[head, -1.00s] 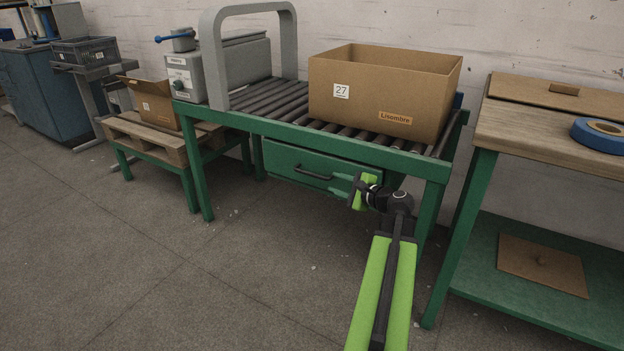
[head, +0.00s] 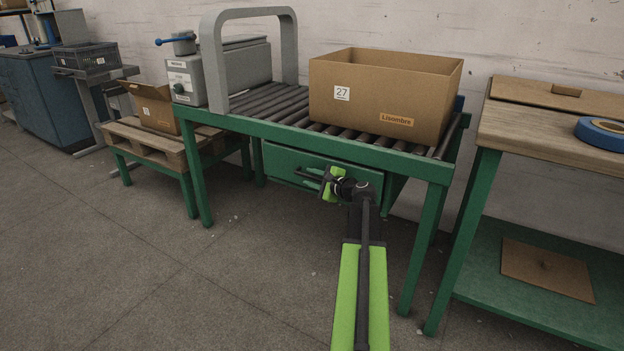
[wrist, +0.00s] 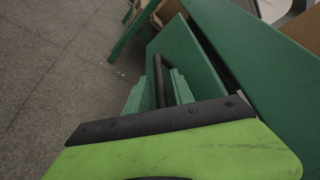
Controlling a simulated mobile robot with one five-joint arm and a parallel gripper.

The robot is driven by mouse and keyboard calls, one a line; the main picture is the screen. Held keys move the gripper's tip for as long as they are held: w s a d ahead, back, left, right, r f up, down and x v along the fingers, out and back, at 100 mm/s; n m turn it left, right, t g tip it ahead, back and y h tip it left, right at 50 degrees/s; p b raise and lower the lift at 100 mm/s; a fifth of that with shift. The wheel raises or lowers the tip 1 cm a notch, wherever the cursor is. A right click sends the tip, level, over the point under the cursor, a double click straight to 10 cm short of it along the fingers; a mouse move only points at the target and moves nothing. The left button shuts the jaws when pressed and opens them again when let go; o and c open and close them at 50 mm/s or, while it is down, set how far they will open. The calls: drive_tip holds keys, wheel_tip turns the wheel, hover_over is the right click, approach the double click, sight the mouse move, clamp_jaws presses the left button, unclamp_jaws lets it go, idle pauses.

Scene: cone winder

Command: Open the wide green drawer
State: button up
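The wide green drawer (head: 283,163) hangs under the roller table, its front facing me. A dark strip runs along its upper edge in the wrist view (wrist: 186,60); I cannot tell whether it is fully shut. Its dark bar handle (wrist: 158,72) lies between the two green fingers of my gripper (wrist: 161,88), one on each side. In the head view my gripper (head: 309,174) is at the handle, in front of the drawer's middle. The fingers stand apart, with a narrow gap beside the bar. The gripper body hides part of the handle and drawer front.
The green roller table (head: 262,127) carries a large cardboard box (head: 362,100) and a grey arch (head: 212,60). Its front right leg (head: 422,250) stands close to my arm. A wooden-topped bench (head: 510,128) is at right, a pallet stand (head: 150,141) at left. The floor in front is clear.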

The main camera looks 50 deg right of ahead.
clamp_jaws()
idle(1.2)
